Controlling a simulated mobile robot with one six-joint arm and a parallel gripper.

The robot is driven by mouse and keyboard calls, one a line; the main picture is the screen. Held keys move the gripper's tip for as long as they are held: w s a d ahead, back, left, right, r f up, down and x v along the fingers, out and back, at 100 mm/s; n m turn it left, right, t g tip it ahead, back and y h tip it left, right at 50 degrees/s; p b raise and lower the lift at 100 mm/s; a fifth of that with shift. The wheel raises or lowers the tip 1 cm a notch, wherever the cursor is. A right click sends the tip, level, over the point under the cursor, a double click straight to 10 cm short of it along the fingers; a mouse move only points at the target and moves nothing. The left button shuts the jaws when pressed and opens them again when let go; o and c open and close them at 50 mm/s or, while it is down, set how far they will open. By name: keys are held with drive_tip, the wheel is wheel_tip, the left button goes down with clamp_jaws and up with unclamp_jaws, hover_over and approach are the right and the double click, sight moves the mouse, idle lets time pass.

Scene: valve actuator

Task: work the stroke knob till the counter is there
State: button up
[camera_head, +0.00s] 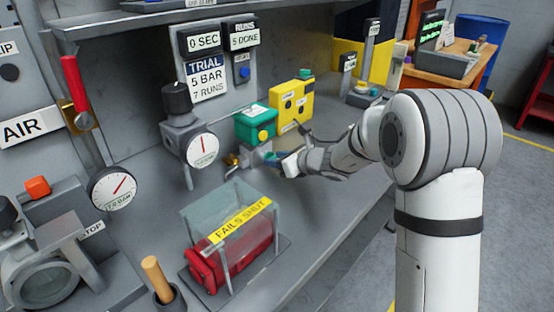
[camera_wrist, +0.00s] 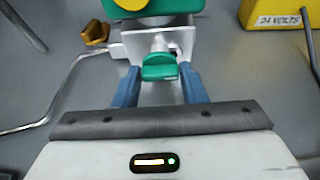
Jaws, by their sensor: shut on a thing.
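A small green knob (camera_wrist: 160,67) sits on a pale block below a green box with a yellow round part, in the wrist view. My gripper's two blue fingers (camera_wrist: 159,84) are on either side of this knob and shut on it. In the head view my gripper (camera_head: 270,158) reaches in from the right just below the green box (camera_head: 256,124); the knob is mostly hidden there. The trial card (camera_head: 206,79) reads "TRIAL 5 BAR 7 RUNS".
A timer (camera_head: 204,40) reads "0 SEC". A gauge (camera_head: 202,151) stands left of my gripper. A clear cover marked "FAILS SHUT" (camera_head: 238,220) over a red part stands in front. A yellow box (camera_head: 292,104) is just behind my wrist. A second gauge (camera_head: 113,188) and a red lever (camera_head: 73,83) are at left.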

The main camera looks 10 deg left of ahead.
drive_tip(key=shift+f+b, duration=0.15)
drive_tip(key=shift+b, duration=0.2)
drive_tip(key=b, duration=0.3)
drive_tip(key=n+b, duration=0.1)
drive_tip(key=b, duration=0.1)
drive_tip(key=shift+s+f+t+b, duration=0.1)
drive_tip(key=shift+f+t+b, duration=0.2)
drive_tip(key=shift+t+b, duration=0.1)
drive_tip(key=n+b, duration=0.1)
drive_tip(key=b, duration=0.4)
drive_tip(key=shift+s+a+f+n+t+h+b, duration=0.1)
drive_tip(key=shift+n+t+h+b, duration=0.2)
drive_tip(key=shift+n+t+b, duration=0.1)
drive_tip(key=n+t+b, duration=0.1)
drive_tip(key=n+b, duration=0.1)
drive_tip(key=b, duration=0.5)
drive_tip(key=shift+s+t+h+b, duration=0.15)
drive_tip(key=shift+t+h+b, duration=0.15)
drive_tip(key=shift+b, duration=0.1)
drive_tip(key=n+b, duration=0.1)
drive_tip(key=b, duration=0.2)
drive_tip(key=shift+r+t, duration=0.2)
drive_tip(key=shift+t, duration=0.1)
drive_tip(key=shift+r, duration=0.15)
drive_tip(key=o, duration=1)
drive_tip(key=shift+s+a, duration=0.1)
